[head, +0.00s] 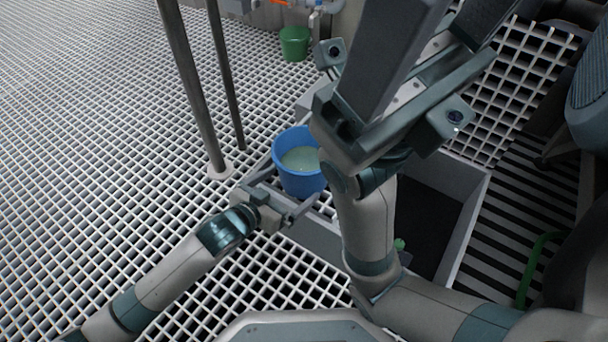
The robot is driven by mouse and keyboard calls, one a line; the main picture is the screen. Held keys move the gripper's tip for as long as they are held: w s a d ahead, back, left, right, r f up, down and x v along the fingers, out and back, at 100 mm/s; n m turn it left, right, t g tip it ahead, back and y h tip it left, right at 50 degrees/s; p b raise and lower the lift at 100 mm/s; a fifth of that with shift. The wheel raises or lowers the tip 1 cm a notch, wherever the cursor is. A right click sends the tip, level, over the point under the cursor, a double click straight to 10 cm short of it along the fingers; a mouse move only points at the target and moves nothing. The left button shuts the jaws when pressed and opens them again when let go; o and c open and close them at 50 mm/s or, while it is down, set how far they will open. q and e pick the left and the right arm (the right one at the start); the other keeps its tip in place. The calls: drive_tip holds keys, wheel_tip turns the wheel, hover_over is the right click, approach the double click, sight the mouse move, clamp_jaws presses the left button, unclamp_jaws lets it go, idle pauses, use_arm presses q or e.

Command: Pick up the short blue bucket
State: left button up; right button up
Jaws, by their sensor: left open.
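The short blue bucket (303,181) stands upright near the middle of the head view, with pale greenish contents inside. My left gripper (295,184) is open just below and left of it in the picture. One finger points toward the bucket's left side and the other toward its lower right. I cannot tell whether either finger touches it. My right gripper (440,30) is raised close to the camera at the upper right, with its two fingers apart and nothing seen between them. My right arm covers the area just right of the bucket.
A green bucket (295,43) stands at the back near pipes. Two metal posts (193,90) rise left of the blue bucket. A dark opening with a grey frame (467,218) lies to the right. A green hose (535,268) is at far right. The grating floor at left is clear.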

use_arm(q)
drive_tip(key=shift+w+d, duration=0.1)
drive_tip(key=shift+w, duration=0.05)
idle(0.3)
drive_tip(key=c, duration=1.5)
